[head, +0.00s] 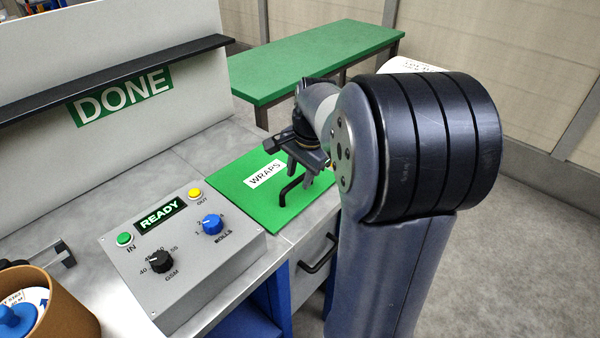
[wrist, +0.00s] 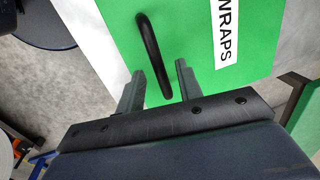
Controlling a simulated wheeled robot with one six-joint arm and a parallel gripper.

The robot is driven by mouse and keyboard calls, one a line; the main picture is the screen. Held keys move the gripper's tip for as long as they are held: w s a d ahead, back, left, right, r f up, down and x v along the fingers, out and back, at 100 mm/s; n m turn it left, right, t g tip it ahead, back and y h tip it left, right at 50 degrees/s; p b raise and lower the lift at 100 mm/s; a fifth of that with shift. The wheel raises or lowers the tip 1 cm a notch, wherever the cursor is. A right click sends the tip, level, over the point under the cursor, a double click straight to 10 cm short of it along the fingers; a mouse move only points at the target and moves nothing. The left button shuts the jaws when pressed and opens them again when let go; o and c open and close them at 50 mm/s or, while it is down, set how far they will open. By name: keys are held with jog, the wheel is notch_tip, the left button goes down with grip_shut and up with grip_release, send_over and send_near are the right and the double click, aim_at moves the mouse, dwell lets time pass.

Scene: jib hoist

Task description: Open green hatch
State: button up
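The green hatch (head: 230,180) lies flat and closed in the grey bench top, with a white WRAPS label (head: 265,174) on it. A black bar handle (head: 291,189) rises from its near right part. My gripper (head: 302,172) is over the hatch, right by the handle. In the wrist view the hatch (wrist: 270,30) fills the upper part, and the handle (wrist: 149,45) runs down so that its lower end lies between the two parted fingertips (wrist: 162,68). The fingers are open, with gaps beside the handle. My arm hides the hatch's right edge in the head view.
A grey control box (head: 190,250) with a READY display, knobs and buttons stands left of the hatch. A drawer handle (head: 320,255) sticks out of the bench front below it. A white DONE panel (head: 150,125) stands behind, and a green table (head: 310,60) is farther back.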

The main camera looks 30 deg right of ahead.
jog(key=shift+c, duration=0.2)
grip_shut()
jog(key=shift+r, duration=0.15)
dwell(0.3)
